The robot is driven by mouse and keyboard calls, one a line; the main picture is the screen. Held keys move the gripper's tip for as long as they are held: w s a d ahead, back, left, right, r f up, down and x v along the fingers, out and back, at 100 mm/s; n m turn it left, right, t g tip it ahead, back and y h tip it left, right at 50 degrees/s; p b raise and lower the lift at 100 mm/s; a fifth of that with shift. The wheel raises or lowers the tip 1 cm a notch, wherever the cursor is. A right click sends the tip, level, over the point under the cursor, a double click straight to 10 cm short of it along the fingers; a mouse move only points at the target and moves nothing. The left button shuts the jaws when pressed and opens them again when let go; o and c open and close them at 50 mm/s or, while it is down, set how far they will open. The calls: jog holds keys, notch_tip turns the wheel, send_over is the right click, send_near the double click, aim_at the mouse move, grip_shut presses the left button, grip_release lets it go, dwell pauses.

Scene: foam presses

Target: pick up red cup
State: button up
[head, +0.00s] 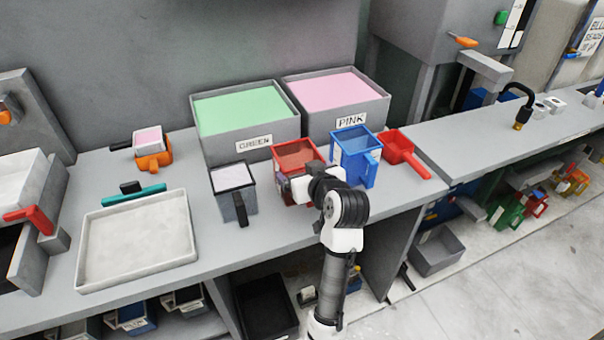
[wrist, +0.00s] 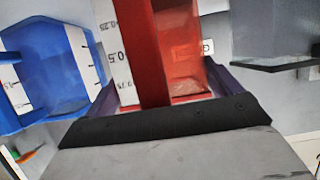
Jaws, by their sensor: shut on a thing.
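The red cup (head: 298,155) stands upright at the counter, in front of the green and pink bins, between the grey cup and the blue cup. My gripper (head: 297,188) is at its front side, partly hidden by my wrist in the head view. In the wrist view the red cup (wrist: 182,50) fills the upper middle, with a white scale strip on its side. My gripper (wrist: 165,88) has its dark fingers on either side of the cup's red handle and is shut on it. Whether the cup's base touches the counter is hidden.
The blue cup (head: 350,150) stands close on the right, also at left in the wrist view (wrist: 45,70). A red scoop (head: 403,150) lies beyond it. The grey cup (head: 233,187) is on the left. A white tray (head: 90,283) lies farther left. The green bin (head: 245,148) and pink bin (head: 378,108) block the back.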

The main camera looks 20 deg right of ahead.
notch_tip(320, 180, up, 20)
jog(key=b, duration=0.1)
jog(key=shift+b, duration=0.35)
jog(key=shift+f, duration=0.1)
dwell(0.5)
